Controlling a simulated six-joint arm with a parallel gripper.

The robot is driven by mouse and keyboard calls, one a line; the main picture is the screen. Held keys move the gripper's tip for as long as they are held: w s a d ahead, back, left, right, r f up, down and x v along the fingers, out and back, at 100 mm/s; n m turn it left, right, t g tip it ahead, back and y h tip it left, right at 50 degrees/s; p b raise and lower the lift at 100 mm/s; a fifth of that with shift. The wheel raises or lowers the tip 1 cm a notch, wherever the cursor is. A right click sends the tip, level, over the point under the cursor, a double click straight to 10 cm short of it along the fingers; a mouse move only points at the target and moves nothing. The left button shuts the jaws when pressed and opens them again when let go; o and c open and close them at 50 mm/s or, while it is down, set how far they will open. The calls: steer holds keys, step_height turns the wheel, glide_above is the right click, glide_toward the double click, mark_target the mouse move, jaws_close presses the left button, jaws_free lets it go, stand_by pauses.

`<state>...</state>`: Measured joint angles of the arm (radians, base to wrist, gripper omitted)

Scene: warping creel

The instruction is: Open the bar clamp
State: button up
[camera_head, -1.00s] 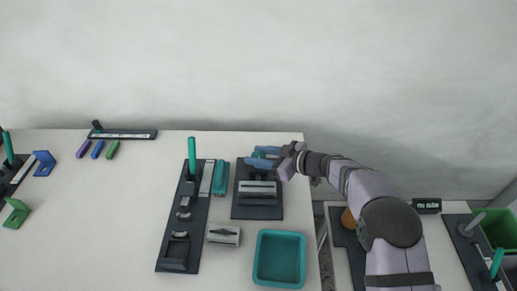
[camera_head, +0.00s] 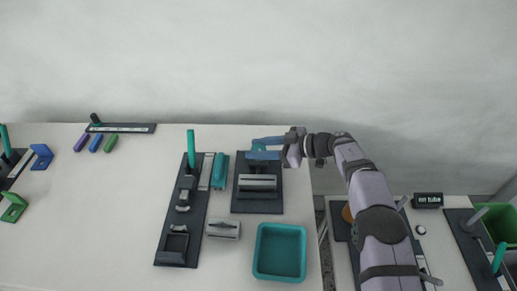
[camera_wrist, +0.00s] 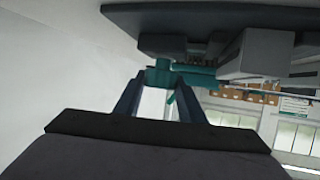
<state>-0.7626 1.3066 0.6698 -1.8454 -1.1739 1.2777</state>
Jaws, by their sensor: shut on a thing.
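The bar clamp (camera_head: 257,183) sits on a dark base plate near the right part of the white table, with a grey bar across it. Its teal handle (camera_head: 259,147) stands at the far end of the plate. My gripper (camera_head: 264,148) reaches in from the right, its blue-grey fingers at the handle. In the wrist view, the fingertips close on the teal handle (camera_wrist: 163,72), which partly hides behind them. The clamp's dark plate (camera_wrist: 210,18) shows along the top of that view, tilted. The exact finger contact is small in the head view.
A teal tray (camera_head: 256,273) and a loose grey block (camera_head: 223,229) are in front of the clamp. A long dark plate (camera_head: 167,225) with an upright teal post (camera_head: 191,150) and a teal block (camera_head: 220,172) are on its left. The table's middle left is clear.

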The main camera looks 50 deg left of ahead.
steer(key=o, duration=1)
steer(key=shift+r, duration=0.2)
steer(key=shift+f, duration=0.1)
steer(key=shift+b+v, duration=0.55)
steer(key=shift+v, duration=3.1)
steer(key=shift+s, duration=0.1)
